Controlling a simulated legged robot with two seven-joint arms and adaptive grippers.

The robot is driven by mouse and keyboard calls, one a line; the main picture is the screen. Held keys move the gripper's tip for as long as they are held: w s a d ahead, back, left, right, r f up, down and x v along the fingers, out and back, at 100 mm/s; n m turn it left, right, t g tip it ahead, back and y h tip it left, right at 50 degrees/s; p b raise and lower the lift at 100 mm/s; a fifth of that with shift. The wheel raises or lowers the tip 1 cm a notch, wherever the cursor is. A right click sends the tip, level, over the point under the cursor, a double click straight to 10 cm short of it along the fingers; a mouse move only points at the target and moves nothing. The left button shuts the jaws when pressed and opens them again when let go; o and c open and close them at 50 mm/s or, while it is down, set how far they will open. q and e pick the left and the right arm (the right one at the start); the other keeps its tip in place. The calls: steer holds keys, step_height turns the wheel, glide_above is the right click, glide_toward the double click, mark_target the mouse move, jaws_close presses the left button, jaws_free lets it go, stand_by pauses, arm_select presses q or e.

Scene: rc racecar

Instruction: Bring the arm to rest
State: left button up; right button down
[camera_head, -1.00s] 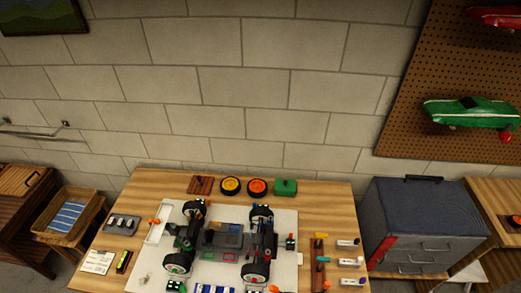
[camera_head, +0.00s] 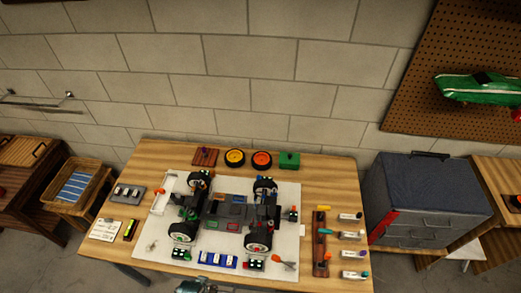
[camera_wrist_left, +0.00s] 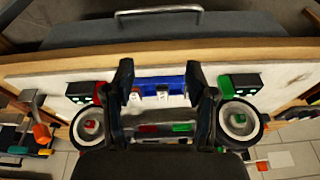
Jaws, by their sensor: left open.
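My left gripper (camera_wrist_left: 160,75) is open in the left wrist view, with two dark fingers spread apart and no object visibly held between them. Beyond the fingers is a blue tray (camera_wrist_left: 172,82), which also lies at the front of the mat in the head view (camera_head: 217,260). The racecar chassis (camera_head: 225,212), with black wheels, sits on the white mat (camera_head: 289,225). One wheel (camera_wrist_left: 239,122) shows right of the fingers and another wheel (camera_wrist_left: 90,124) left of them. A grey-green part of my arm shows at the bottom edge of the head view. My right gripper is not in view.
A blue-grey drawer cabinet (camera_head: 425,195) stands right; a wicker basket (camera_head: 75,187) stands left.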

arm_select(q)
steer(key=s+f+g+b, duration=0.1)
steer(key=s+f, duration=0.1)
steer(key=f, duration=1)
steer(key=s+f+b, duration=0.2)
steer(key=s+f, duration=0.1)
steer(key=f, duration=0.9)
steer(key=s+a+f+g+b, duration=0.1)
steer(key=s+a+f, duration=0.2)
steer(key=s+f, duration=1.1)
steer(key=shift+s+a+f+b, duration=0.2)
steer(key=shift+s+f+b, duration=0.2)
steer(key=shift+s, duration=0.6)
